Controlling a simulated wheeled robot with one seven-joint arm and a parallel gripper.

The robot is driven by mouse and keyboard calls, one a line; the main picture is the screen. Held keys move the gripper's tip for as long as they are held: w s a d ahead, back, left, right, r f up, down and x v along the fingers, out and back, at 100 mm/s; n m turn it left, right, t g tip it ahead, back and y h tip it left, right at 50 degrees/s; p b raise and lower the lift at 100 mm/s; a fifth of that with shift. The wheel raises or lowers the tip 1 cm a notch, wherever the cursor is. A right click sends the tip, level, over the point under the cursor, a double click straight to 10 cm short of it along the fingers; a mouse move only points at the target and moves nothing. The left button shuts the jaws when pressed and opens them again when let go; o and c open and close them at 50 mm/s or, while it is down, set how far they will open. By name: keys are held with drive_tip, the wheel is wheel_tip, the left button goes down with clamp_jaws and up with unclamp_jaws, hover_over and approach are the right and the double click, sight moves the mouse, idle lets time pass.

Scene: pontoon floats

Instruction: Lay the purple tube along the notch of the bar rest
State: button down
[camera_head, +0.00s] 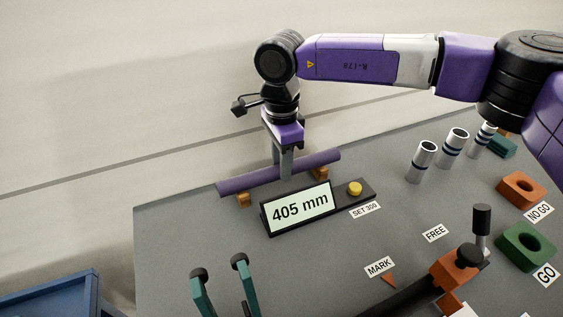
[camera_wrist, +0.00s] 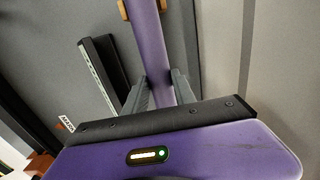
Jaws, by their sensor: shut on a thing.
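The purple tube (camera_head: 240,184) is long and lies roughly level near the back edge of the grey table. My gripper (camera_head: 286,172) points down and is shut on the tube's middle. In the wrist view my gripper (camera_wrist: 160,92) has one finger on each side of the tube (camera_wrist: 149,45). The bar rest shows as two orange-brown blocks, a left one (camera_head: 243,200) and a right one (camera_head: 320,173), under the tube. In the wrist view, parts of one block (camera_wrist: 123,10) show on both sides of the tube. I cannot tell whether the tube touches the notch bottoms.
A display reading 405 mm (camera_head: 300,207) with a yellow button (camera_head: 355,188) stands close in front of the tube. Several metal cylinders (camera_head: 421,162) stand to the right. An orange block (camera_head: 521,190) and a green block (camera_head: 525,247) lie at the right.

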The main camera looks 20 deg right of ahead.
drive_tip(key=c, duration=0.9)
unclamp_jaws()
drive_tip(key=shift+c, duration=0.2)
drive_tip(key=shift+r, duration=3.95)
